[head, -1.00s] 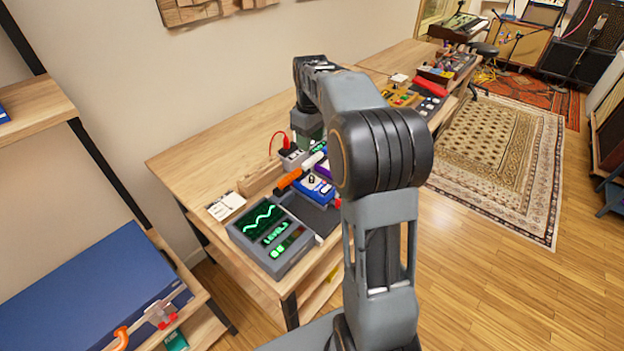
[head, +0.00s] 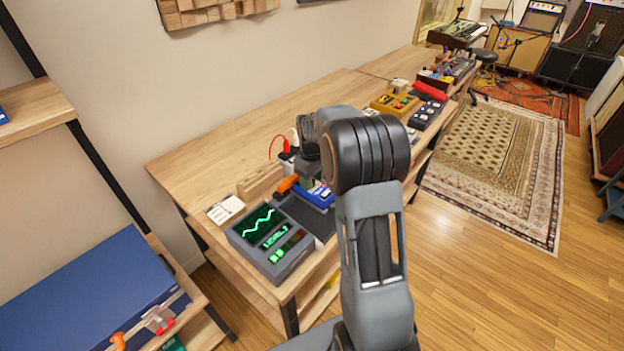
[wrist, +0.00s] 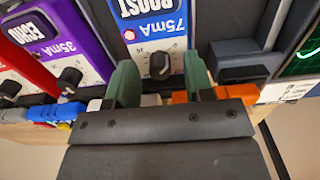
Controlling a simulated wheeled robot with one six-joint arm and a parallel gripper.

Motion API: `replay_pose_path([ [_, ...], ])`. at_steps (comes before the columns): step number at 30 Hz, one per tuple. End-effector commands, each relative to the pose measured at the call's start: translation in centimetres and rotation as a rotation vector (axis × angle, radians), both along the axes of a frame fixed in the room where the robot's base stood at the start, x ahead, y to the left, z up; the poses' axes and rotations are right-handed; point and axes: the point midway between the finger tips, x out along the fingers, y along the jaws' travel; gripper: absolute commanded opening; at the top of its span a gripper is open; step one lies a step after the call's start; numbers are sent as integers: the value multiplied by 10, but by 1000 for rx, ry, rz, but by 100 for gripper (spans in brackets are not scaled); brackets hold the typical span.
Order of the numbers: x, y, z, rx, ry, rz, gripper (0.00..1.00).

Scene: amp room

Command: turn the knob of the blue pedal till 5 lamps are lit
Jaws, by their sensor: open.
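The blue pedal (wrist: 150,20), marked BOOST and 75mA, is upside down at the top of the wrist view. Its dark knob (wrist: 160,65) shows between the two green fingers of my gripper (wrist: 161,82). The gripper is open, one finger on each side of the knob in the picture; I cannot tell whether they touch it. In the head view the blue pedal (head: 318,196) is partly hidden by my arm. The grey meter box (head: 272,240) has a green wave screen and a lamp row with a few green lamps lit at its left end.
A purple pedal (wrist: 60,25) with its own knob stands beside the blue one. Orange (wrist: 190,97) and blue (wrist: 60,110) plugs lie close to my fingers. A white card (head: 225,210) lies by the meter. The desk behind the pedals is largely clear.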

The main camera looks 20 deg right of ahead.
Motion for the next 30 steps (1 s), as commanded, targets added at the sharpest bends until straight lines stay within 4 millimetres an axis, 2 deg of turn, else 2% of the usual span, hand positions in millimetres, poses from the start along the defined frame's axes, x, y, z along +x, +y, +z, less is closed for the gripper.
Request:
replay_pose_path([
  [10, 0, 0, -3, 0, 0, 0, 48],
  [25, 0, 0, -3, 0, 0, 0, 0],
  [30, 0, 0, -1, 0, 0, -58, 0],
])
